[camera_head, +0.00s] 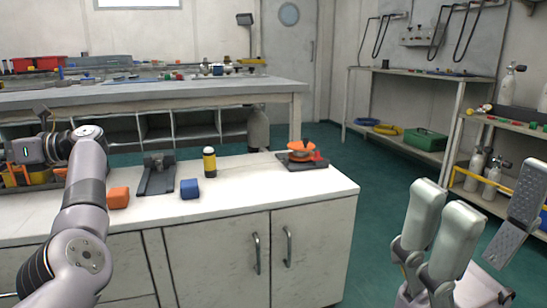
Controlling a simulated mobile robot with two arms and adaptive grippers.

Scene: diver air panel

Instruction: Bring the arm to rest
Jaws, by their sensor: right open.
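My right gripper (486,204) is in the lower right of the head view, raised in front of the green floor. Its two pale fingers stand apart from the opposing finger with the dark ribbed pad, so it is open, with nothing between them. It is to the right of the white cabinet and touches nothing that I can see. My left arm (80,207) rises from the lower left and bends left over the white counter (240,205). Its wrist is near the left edge, and the fingers of the left gripper do not show.
On the counter are an orange block (118,198), a blue block (189,189), a yellow-and-black cylinder (209,162), a dark bracket (157,176) and an orange knob (301,151) on a dark base. A shelf with cylinders (493,175) stands at right. Floor between is clear.

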